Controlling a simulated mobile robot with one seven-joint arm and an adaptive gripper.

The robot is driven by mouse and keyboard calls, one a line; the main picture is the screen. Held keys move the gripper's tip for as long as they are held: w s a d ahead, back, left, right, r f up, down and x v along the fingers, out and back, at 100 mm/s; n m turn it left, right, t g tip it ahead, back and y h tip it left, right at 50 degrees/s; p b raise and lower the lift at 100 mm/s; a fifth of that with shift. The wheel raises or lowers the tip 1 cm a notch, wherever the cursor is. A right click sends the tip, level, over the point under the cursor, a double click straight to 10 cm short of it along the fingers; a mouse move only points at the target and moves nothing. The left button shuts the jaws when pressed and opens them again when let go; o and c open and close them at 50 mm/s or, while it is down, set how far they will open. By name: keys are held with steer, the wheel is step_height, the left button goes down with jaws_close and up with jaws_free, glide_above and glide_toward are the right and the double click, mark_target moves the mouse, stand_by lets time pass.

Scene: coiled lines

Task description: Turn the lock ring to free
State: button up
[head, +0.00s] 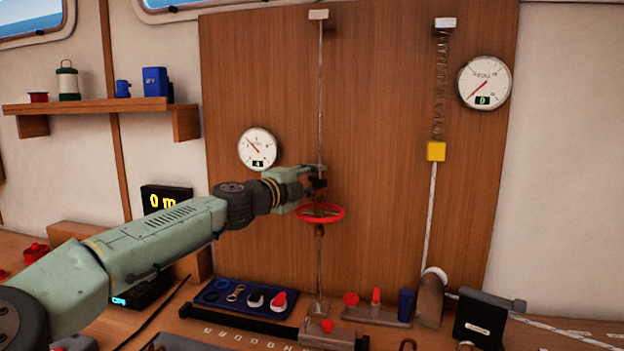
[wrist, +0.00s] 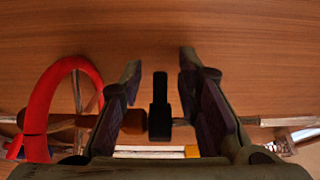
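A thin vertical rod (head: 320,100) runs down the wooden panel and carries a red handwheel (head: 320,213). My gripper (head: 314,186) is at the rod just above the wheel. In the wrist view the rod lies sideways, with the red wheel (wrist: 38,118) at the left. A small black part (wrist: 160,106), which looks like the lock ring, sits on the rod between my two fingers (wrist: 160,88). Gaps show on both sides of it, so the gripper is open around it. A brown barrel (wrist: 106,128) is partly hidden behind the left finger.
A round gauge (head: 257,148) hangs left of the rod. A spring (head: 440,85) with a yellow block (head: 436,151) hangs at the right beside a second gauge (head: 485,82). A blue tray (head: 215,296) of small parts and several bench fittings stand below.

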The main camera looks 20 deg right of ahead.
mark_target(317, 181)
steer(key=shift+c, duration=0.5)
jaws_close()
steer(key=shift+s+f+n+t+y, duration=0.1)
steer(key=shift+n+t+y, duration=0.2)
steer(key=shift+n+t, duration=0.15)
steer(key=s+n+t+y+b, duration=0.1)
steer(key=n+t+y+b, duration=0.1)
steer(key=n+y, duration=0.3)
steer(key=s+a+n+t+y+b, duration=0.1)
steer(key=n+t+y+b, duration=0.1)
steer(key=n+y, duration=0.3)
steer(key=s+a+n+t+y+b, duration=0.1)
steer(key=n+y, duration=0.4)
steer(key=y, duration=0.6)
steer(key=shift+s+a+f+t+b, duration=0.1)
steer(key=shift+s+a+t+b, duration=0.1)
steer(key=shift+t+b, duration=0.25)
steer(key=shift+s+n+g+y+p, duration=0.15)
steer(key=shift+n+g+y, duration=0.35)
steer(key=shift+y, duration=0.3)
steer(key=shift+s+n+g+y+p, duration=0.15)
steer(key=shift+n+g+y, duration=0.15)
steer(key=shift+n+y, duration=0.4)
steer(key=shift+a+y, duration=0.15)
steer(key=shift+y, duration=0.25)
